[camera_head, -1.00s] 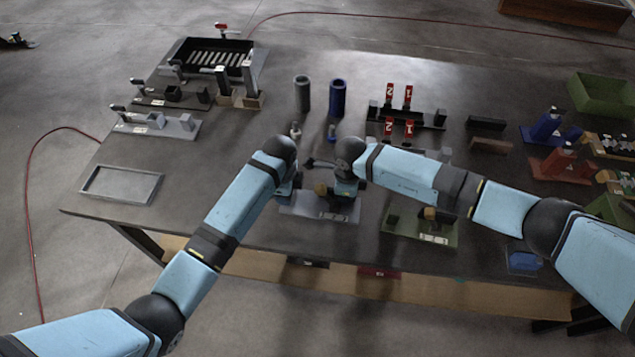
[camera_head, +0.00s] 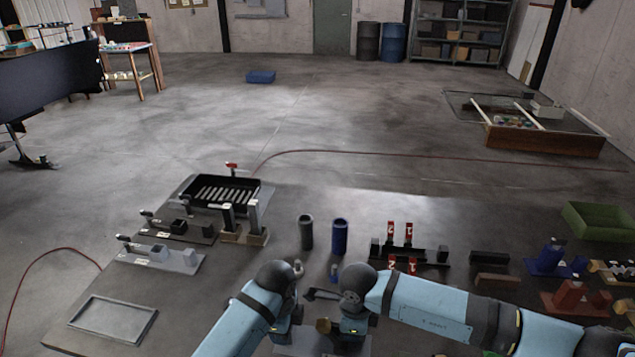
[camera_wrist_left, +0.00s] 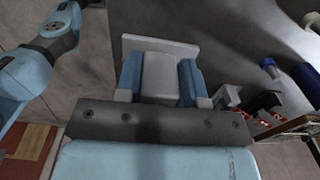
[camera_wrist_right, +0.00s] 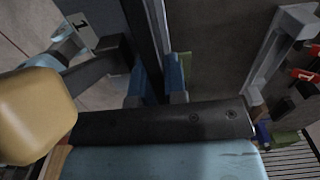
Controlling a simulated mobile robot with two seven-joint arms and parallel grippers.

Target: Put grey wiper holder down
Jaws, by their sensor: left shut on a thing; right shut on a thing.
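In the left wrist view, my left gripper (camera_wrist_left: 160,85) is shut on a light grey block-like piece (camera_wrist_left: 160,70), which I take for the grey wiper holder. A wider grey plate (camera_wrist_left: 160,45) shows just beyond it. In the right wrist view, my right gripper (camera_wrist_right: 158,90) is shut on a dark, narrow piece (camera_wrist_right: 145,40); I cannot tell exactly what it is. In the head view, both grippers are close together at the table's near middle, and their fingertips are mostly hidden. A grey plate (camera_head: 300,345) lies low between them, partly cut off by the frame edge.
A grey cylinder (camera_head: 306,232) and a blue cylinder (camera_head: 340,236) stand behind the grippers. A black rack with red numbered tags (camera_head: 408,250) is to their right. An empty shallow grey tray (camera_head: 114,318) lies at left, with bare table beside it. A tan knob (camera_wrist_right: 35,115) is near the right wrist.

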